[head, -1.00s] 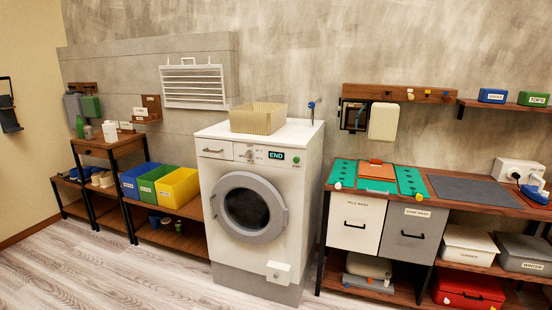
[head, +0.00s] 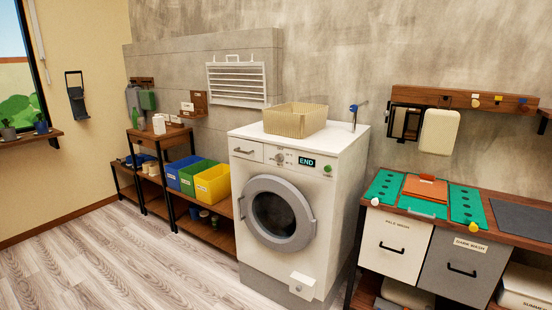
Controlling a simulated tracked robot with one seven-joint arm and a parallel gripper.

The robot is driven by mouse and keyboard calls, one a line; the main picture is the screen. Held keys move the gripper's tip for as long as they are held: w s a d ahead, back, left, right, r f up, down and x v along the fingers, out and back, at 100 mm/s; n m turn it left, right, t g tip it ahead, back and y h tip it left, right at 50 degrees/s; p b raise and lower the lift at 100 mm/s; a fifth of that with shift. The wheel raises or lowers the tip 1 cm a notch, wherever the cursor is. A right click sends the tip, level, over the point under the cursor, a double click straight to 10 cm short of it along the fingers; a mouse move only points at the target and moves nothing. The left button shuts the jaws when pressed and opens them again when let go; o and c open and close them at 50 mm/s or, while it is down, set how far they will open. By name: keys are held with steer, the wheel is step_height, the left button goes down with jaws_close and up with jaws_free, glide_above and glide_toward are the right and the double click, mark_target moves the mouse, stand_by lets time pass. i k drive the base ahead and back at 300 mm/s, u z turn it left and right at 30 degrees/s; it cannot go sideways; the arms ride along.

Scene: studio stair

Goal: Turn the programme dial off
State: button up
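The programme dial (head: 280,158) is a small round knob on the front panel of the white washing machine (head: 333,185). It sits between the drawer at the panel's left and the display (head: 307,162), which reads END. A green button (head: 327,169) is at the panel's right end. The dial is too small to tell which way it points. The round door (head: 274,212) looks closed. My gripper is not in view.
A beige basket (head: 295,119) stands on the machine. Blue, green and yellow bins (head: 213,184) stand on a low shelf at its left. A workbench with white and grey laundry drawers (head: 397,243) is at its right. The floor (head: 130,260) in front is clear.

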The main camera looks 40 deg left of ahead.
mark_target(278, 158)
steer(key=u, duration=0.35)
steer(key=i, duration=0.95)
steer(key=u, duration=1.15)
steer(key=i, duration=0.7)
steer(key=u, duration=0.55)
steer(key=k, duration=0.75)
steer(key=u, duration=0.2)
steer(key=i, duration=0.8)
steer(key=z, duration=0.05)
